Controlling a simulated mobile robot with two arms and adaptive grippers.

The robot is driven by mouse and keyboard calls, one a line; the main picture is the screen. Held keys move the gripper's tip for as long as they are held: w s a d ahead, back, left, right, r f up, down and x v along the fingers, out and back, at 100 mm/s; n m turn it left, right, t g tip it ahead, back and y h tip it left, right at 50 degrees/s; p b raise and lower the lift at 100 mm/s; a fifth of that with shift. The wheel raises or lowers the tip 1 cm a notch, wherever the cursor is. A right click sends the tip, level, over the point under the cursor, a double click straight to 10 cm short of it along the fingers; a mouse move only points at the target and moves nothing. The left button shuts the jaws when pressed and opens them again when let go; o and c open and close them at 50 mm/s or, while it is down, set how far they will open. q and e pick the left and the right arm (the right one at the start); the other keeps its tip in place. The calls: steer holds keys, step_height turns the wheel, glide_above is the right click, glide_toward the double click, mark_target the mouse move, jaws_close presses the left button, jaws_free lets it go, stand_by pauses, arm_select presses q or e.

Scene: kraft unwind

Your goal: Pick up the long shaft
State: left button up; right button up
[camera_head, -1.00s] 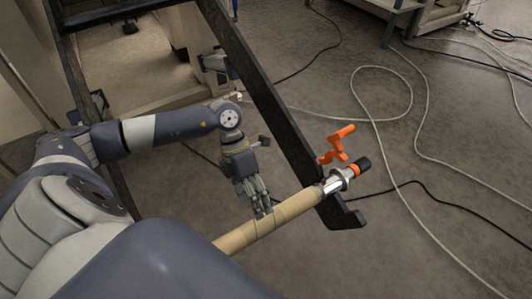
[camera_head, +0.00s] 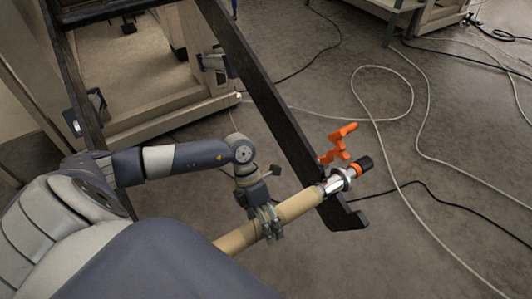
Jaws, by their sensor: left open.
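The long shaft shows as a bright metal end (camera_head: 335,184) with an orange band and a black tip, sticking out of a tan tube (camera_head: 298,206). It slants from lower left to upper right and lies across the end of a dark beam. My left gripper (camera_head: 267,224) is open, with its fingers at the tan tube on both sides of it. I cannot tell whether they touch it. The lower left part of the tube is hidden behind my own body. My right gripper is not in view.
The dark beam (camera_head: 265,88) runs from the top down to a hooked end (camera_head: 346,219) under the shaft. An orange crank-shaped part (camera_head: 340,146) stands beside the shaft end. Cables (camera_head: 395,150) lie on the open grey floor at right.

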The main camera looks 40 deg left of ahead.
arm_select(q)
steer(key=shift+f, duration=0.1)
steer(key=c, duration=1.5)
steer(key=shift+d, duration=0.1)
steer(key=shift+c, duration=0.5)
steer(key=shift+r, duration=0.2)
